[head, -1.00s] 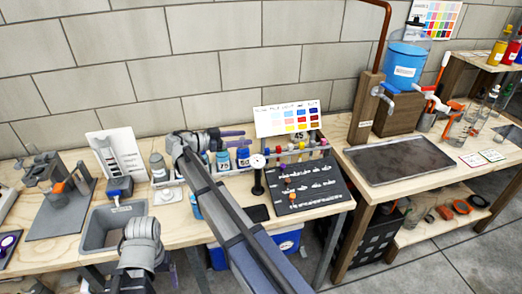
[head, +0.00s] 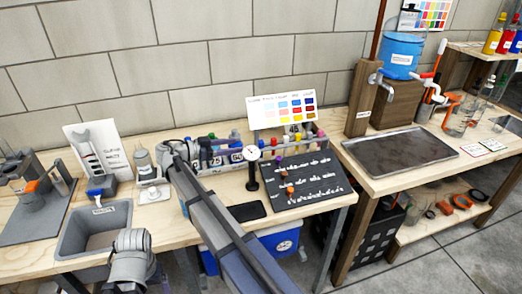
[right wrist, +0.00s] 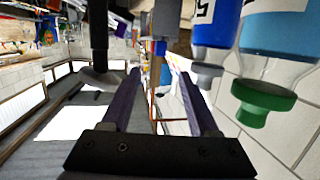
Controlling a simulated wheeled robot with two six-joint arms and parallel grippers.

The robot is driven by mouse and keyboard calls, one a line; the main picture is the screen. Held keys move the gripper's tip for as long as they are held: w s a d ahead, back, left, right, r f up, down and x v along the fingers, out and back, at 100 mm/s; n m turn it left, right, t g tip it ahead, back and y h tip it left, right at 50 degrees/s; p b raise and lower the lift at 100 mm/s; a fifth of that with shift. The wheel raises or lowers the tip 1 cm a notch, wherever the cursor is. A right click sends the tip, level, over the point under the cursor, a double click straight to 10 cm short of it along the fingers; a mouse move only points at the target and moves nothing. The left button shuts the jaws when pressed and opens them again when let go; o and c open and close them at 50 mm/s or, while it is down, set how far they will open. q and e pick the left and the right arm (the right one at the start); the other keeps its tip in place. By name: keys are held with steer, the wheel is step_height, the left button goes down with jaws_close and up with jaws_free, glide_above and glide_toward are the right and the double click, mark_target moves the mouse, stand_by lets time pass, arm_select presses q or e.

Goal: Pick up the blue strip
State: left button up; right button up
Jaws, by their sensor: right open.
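My right gripper (right wrist: 159,72) is open, its two purple fingers apart in the right wrist view. No strip is clearly held between them. In the head view its arm reaches in from the bottom, and its wrist is beside the row of bottles; the fingertips are hard to make out there. I cannot single out a blue strip with certainty. A small bluish block (right wrist: 160,47) shows beyond the fingertips in the wrist view. Part of my left arm shows at the bottom left of the head view; its jaw state is unclear.
A black sloped board (head: 305,183), a colour chart (head: 283,113) and a grey sink (head: 95,228) are on the bench. A dark tray (head: 400,157) lies on the right-hand table.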

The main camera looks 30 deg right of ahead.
mark_target(259, 142)
steer(key=d, duration=0.2)
steer(key=d+f+b, duration=0.1)
steer(key=d, duration=0.2)
steer(key=shift+s, duration=0.15)
steer(key=shift+s+d+f+b, duration=0.1)
steer(key=shift+d+f+b, duration=0.15)
steer(key=shift+d, duration=0.9)
steer(key=shift+w+d+f+b, duration=0.1)
steer(key=shift+d+f+b, duration=0.1)
steer(key=shift+d, duration=0.9)
steer(key=shift+s+d+f+b, duration=0.1)
steer(key=shift+d+f+b, duration=0.15)
steer(key=shift+d, duration=0.9)
steer(key=shift+c, duration=0.3)
jaws_close()
